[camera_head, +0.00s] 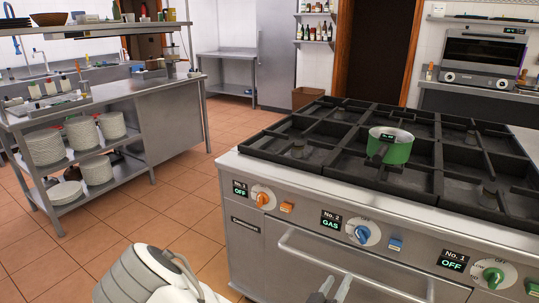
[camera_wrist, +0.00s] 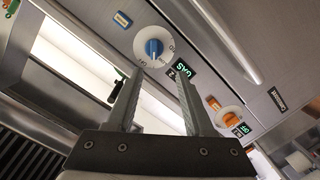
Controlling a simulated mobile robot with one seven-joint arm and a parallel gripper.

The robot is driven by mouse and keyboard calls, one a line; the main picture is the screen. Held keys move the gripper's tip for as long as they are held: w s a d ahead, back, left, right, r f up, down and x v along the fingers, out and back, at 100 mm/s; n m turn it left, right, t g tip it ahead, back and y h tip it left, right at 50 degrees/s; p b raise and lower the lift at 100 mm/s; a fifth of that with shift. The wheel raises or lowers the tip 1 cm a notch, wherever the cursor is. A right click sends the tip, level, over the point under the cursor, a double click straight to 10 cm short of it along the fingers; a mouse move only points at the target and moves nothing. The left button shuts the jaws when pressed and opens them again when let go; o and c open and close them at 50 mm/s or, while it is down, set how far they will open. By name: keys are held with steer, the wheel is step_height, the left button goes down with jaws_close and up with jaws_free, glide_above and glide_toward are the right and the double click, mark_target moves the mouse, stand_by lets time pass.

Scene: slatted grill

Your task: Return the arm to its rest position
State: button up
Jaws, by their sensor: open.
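My gripper (camera_head: 334,283) shows at the bottom edge of the head view, in front of the stove's front panel below the blue knob (camera_head: 362,234). In the wrist view my gripper (camera_wrist: 160,75) has its two fingers apart with nothing between them. The blue knob (camera_wrist: 153,48) shows beyond the fingertips, and I cannot tell the exact gap. The No. 2 display (camera_head: 331,220) reads GAS. Part of my arm (camera_head: 150,275) shows at the bottom of the head view.
The stove (camera_head: 240,172) fills the right side, with an oven handle (camera_head: 340,264) jutting out in front. A green pot (camera_head: 397,150) stands on its grates. The orange knob (camera_head: 262,198) display reads OFF, as does the green knob's (camera_head: 491,276). Tiled floor (camera_head: 190,213) is clear at left.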

steer(key=a+f+m+g+y, duration=0.3)
steer(key=a+m+g+y, duration=0.1)
steer(key=a+g+y, duration=0.15)
steer(key=s+a+r+g+y, duration=0.25)
steer(key=a+r+y, duration=0.35)
steer(key=r, duration=0.5)
steer(key=s+d+r+n+h+p, duration=0.1)
steer(key=s+d+r+n, duration=0.15)
steer(key=s+r, duration=0.6)
steer(key=s+d+r+n+h, duration=0.1)
steer(key=s+d+r, duration=0.2)
steer(key=s+r, duration=0.55)
step_height(320, 180, up, 13)
steer(key=p, duration=1.2)
steer(key=shift+w+f, duration=0.15)
steer(key=shift+w, duration=0.15)
steer(key=shift+d, duration=0.1)
